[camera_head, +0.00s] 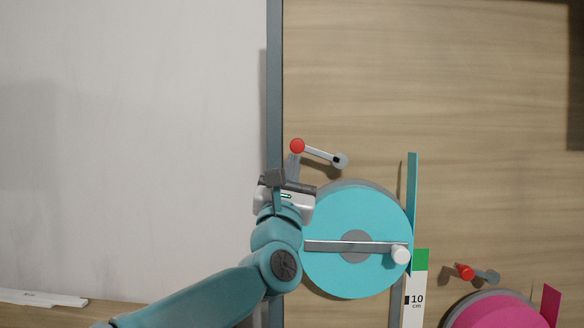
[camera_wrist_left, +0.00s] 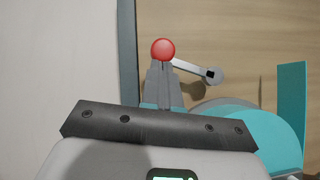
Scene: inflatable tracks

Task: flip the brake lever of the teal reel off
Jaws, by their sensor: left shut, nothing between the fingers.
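The teal reel (camera_head: 335,215) is a round disc on a wooden panel in the head view, with a grey hub and a crank with a white knob. Its brake lever (camera_head: 320,154) is a short grey arm above the reel, with a grey pivot at its right end and a red ball at its left end. My left gripper (camera_head: 294,162) is shut and empty, with its fingertips at or just below the red ball. In the left wrist view the fingers (camera_wrist_left: 163,85) point at the red ball (camera_wrist_left: 163,49); I cannot tell if they touch. My right gripper is not in view.
A pink reel (camera_head: 498,312) with its own red-tipped lever (camera_head: 466,272) is at the lower right. A teal strip (camera_head: 411,205) and a white 10 cm scale (camera_head: 414,300) stand right of the teal reel. A grey post (camera_head: 275,80) edges the panel.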

